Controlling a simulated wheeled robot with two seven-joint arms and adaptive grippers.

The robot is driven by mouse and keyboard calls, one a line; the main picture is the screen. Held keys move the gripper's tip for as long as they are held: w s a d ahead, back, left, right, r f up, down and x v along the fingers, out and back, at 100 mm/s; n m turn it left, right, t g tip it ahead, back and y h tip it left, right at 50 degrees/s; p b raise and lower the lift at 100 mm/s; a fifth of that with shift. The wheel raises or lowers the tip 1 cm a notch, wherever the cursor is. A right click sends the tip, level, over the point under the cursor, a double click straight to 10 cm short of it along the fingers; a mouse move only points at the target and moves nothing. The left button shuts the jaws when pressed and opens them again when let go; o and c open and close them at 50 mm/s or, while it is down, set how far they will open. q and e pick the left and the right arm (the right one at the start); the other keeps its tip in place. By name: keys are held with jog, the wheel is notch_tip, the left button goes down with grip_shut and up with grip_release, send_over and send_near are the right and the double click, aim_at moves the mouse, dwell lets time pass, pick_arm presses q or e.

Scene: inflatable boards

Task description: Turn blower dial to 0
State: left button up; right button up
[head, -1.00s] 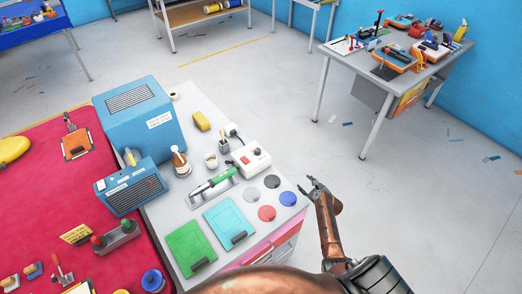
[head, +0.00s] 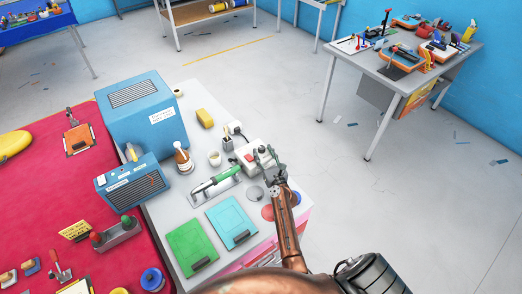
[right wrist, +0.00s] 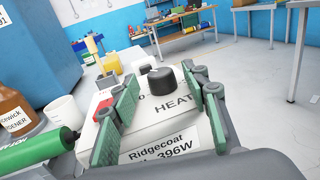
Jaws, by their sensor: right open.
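A white control box (head: 243,152) stands on the grey bench top, partly hidden by my right gripper (head: 267,157). In the right wrist view the box (right wrist: 152,132) carries the printed word HEAT and a Ridgecoat label. A round black dial (right wrist: 161,84) with a light mark stands on its top, beside a red switch (right wrist: 108,81). My right gripper (right wrist: 162,85) is open, with one green-padded finger to each side of the dial. I cannot tell whether either finger touches it. The dial's exact setting cannot be read. My left gripper is not in view.
A green-handled tool (head: 217,183) lies on a stand beside the box. A white cup (head: 214,158), a brown bottle (head: 182,158) and a yellow block (head: 205,118) stand close by. A large blue machine (head: 143,115) is at the left.

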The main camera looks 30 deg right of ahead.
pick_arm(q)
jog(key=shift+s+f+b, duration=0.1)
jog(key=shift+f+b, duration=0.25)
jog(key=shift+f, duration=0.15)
pick_arm(e)
jog(key=shift+w+d, duration=0.25)
jog(key=shift+w, duration=1)
jog(key=shift+c, duration=0.4)
grip_shut()
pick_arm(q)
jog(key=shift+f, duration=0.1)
